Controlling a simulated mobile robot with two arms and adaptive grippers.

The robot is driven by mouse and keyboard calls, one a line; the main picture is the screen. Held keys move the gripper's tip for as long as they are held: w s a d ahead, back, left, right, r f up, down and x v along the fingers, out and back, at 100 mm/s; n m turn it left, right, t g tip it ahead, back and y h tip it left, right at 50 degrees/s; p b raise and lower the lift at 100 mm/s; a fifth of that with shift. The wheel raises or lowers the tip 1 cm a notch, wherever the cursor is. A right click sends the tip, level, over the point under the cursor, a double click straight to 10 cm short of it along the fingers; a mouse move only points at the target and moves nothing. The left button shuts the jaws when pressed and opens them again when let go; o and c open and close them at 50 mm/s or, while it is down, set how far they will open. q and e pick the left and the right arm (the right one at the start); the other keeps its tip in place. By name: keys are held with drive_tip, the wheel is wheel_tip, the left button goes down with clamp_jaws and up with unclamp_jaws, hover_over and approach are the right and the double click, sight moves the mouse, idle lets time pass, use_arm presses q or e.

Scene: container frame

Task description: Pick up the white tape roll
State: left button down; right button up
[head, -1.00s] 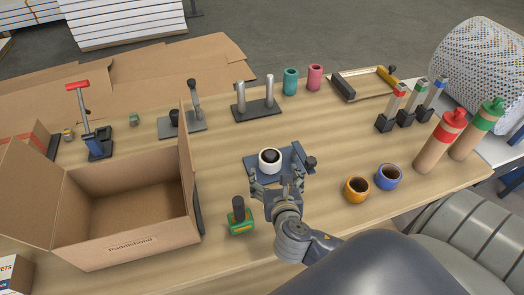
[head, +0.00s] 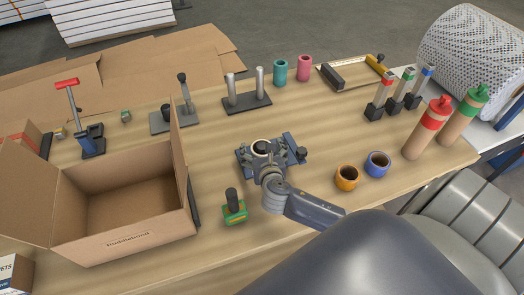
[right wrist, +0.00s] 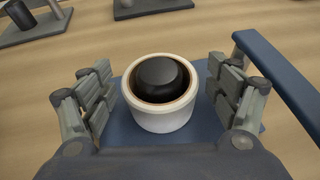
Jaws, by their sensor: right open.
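The white tape roll (right wrist: 161,115) sits upright on a blue holder (right wrist: 205,135), around its dark round core. In the head view the roll (head: 259,144) is partly hidden by my right gripper (head: 262,160). In the right wrist view my right gripper (right wrist: 160,90) is open, with one finger on each side of the roll. Gaps show between the fingers and the roll's wall. My left gripper is not in view.
An open cardboard box (head: 125,225) stands left. A green-based tool (head: 234,207) is nearby. Orange (head: 346,178) and blue (head: 377,164) rolls lie right. A twin-post stand (head: 247,101) and teal (head: 280,70) and pink (head: 304,68) rolls are behind. Bare table lies between.

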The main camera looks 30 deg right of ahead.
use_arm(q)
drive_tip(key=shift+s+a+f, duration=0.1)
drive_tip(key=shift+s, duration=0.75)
use_arm(e)
drive_tip(key=c, duration=1.1)
drive_tip(key=shift+c, duration=0.2)
